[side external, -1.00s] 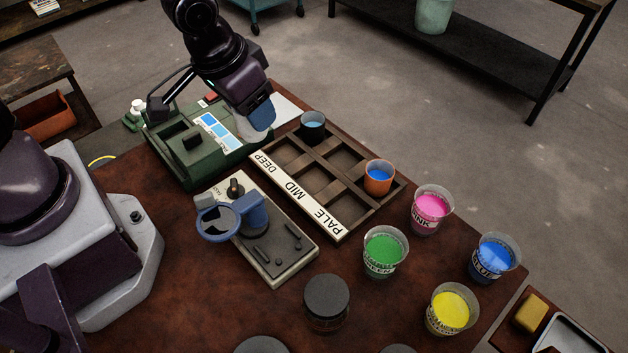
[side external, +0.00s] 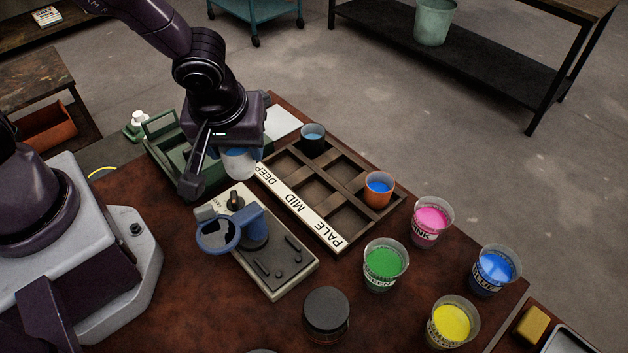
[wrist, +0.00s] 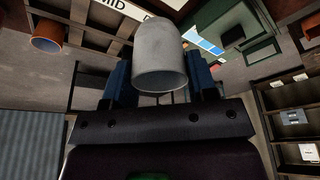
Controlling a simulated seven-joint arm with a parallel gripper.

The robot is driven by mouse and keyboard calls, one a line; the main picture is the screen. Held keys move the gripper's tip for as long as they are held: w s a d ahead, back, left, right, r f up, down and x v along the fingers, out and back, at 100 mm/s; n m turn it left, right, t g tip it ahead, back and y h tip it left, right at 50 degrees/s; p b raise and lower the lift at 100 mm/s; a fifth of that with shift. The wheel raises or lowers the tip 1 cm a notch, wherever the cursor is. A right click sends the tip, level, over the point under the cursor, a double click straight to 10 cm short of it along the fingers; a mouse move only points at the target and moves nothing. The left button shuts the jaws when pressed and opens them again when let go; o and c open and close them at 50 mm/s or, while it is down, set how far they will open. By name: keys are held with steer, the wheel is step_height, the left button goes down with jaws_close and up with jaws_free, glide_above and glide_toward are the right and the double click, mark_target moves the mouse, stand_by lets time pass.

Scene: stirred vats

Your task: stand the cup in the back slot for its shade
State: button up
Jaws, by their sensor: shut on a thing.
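My gripper (side external: 232,152) is shut on a pale grey-white cup (side external: 239,165). In the wrist view the cup (wrist: 160,62) sits between the blue fingers; its contents are hidden. It hangs just left of the DEEP end of the wooden rack (side external: 327,232), in front of the green machine. The rack has front and back slots in rows labelled DEEP, MID and PALE. A dark cup (side external: 312,144) with light blue liquid stands in the back DEEP slot. An orange cup (side external: 378,195) with brighter blue liquid stands in the back PALE slot. The back MID slot looks empty.
The green machine (side external: 165,160) with a blue shade card is behind the gripper. A grey device (side external: 285,262) with a blue ring holder stands before the rack. Pink (side external: 428,236), green (side external: 380,283), blue (side external: 488,280) and yellow (side external: 438,335) paint cups stand at right, with a dark-lidded jar (side external: 326,318).

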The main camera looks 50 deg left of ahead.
steer(key=w+d+f, duration=0.1)
steer(key=w+f, duration=0.2)
steer(key=w+d+f, duration=0.1)
steer(key=w+f, duration=0.1)
steer(key=w, duration=0.2)
steer(key=w+d+f, duration=0.1)
steer(key=w+f, duration=0.2)
steer(key=w, duration=0.1)
steer(key=shift+w+d+f, duration=0.1)
steer(key=shift+d+f, duration=0.1)
steer(key=shift+f, duration=0.1)
steer(key=shift+w+d+f, duration=0.1)
steer(key=shift+w+f, duration=0.1)
steer(key=shift+f, duration=1.6)
steer(key=shift+f, duration=0.1)
steer(key=o, duration=1)
steer(key=v, duration=1.2)
